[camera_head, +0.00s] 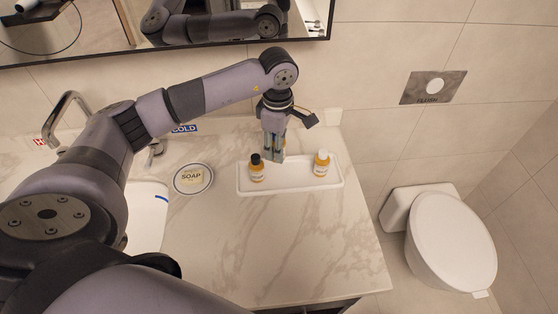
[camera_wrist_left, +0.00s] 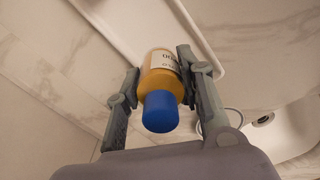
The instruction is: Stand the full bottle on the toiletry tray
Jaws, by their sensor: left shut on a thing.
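The white toiletry tray (camera_head: 290,188) lies on the marble counter. A small orange bottle with a black cap (camera_head: 256,172) stands at its left, and one with a white cap (camera_head: 321,167) stands at its right. My left gripper (camera_head: 276,156) points down over the tray between these two bottles. In the left wrist view, my left gripper (camera_wrist_left: 158,80) is shut on an orange bottle with a blue cap (camera_wrist_left: 161,75) and a white label. The gripper mostly hides this bottle in the head view. I cannot tell whether its base touches the tray. My right gripper is not in view.
A round soap dish (camera_head: 193,180) lies left of the tray. The sink (camera_head: 147,215) and tap (camera_head: 67,108) are further left, partly behind my arm. The tiled wall is close behind the tray. A toilet (camera_head: 450,240) stands right of the counter. The front counter is clear.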

